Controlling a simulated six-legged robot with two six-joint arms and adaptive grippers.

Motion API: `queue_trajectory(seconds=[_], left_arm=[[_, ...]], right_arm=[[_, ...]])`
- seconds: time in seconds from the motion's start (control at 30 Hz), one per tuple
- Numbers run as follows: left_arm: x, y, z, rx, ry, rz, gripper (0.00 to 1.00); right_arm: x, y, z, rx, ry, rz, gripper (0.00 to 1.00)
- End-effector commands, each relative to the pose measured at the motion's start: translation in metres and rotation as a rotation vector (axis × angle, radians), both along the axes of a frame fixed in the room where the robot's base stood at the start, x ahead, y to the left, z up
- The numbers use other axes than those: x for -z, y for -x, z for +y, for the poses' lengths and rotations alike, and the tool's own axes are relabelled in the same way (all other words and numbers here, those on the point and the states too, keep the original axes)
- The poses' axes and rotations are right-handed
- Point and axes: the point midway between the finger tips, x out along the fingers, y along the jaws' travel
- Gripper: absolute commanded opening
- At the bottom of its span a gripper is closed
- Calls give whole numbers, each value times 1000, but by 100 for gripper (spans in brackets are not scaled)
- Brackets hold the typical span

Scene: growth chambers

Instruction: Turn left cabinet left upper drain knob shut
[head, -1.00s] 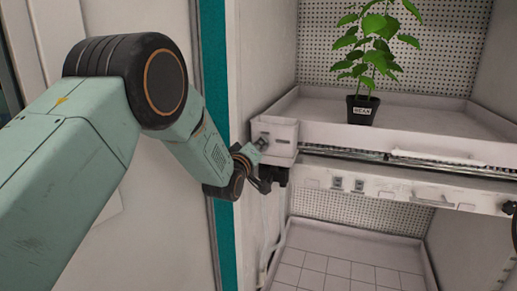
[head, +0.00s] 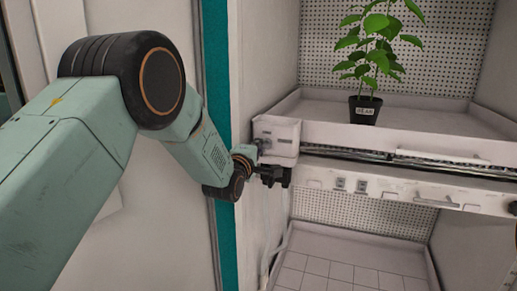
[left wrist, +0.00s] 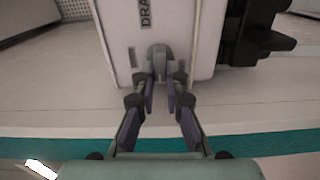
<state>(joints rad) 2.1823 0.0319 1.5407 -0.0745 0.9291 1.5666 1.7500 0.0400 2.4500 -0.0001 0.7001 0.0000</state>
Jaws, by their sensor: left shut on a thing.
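The drain knob (left wrist: 157,62) is a small grey handle on the front of a white box marked with letters starting "DRA" in the left wrist view. The drain box (head: 276,137) is at the left front corner of the upper shelf tray in the head view. My left gripper (head: 262,146) is at the face of this box. In the left wrist view my left gripper (left wrist: 160,80) has a finger on each side of the knob and is shut on it. In the head view the knob is too small to make out clearly. My right gripper is not in view.
A black fitting (head: 272,175) juts out below the box, close to my gripper; it also shows in the left wrist view (left wrist: 268,40). A potted plant (head: 364,110) stands on the upper tray (head: 430,137). A lower tray (head: 345,262) lies beneath.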

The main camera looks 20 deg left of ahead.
Motion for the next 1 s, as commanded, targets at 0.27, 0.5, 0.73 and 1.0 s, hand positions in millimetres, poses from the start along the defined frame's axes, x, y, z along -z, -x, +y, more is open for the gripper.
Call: queue_trajectory(seconds=[0.27, 0.5, 0.73, 1.0], left_arm=[[0, 0, -1, 3, 43, 0, 0], [-1, 0, -1, 3, 46, 0, 0], [-1, 0, -1, 2, 46, -1, 19], [0, 0, -1, 2, 45, 1, 34]], right_arm=[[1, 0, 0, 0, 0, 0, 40], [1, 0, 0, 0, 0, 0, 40], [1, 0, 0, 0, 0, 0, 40], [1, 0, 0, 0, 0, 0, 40]])
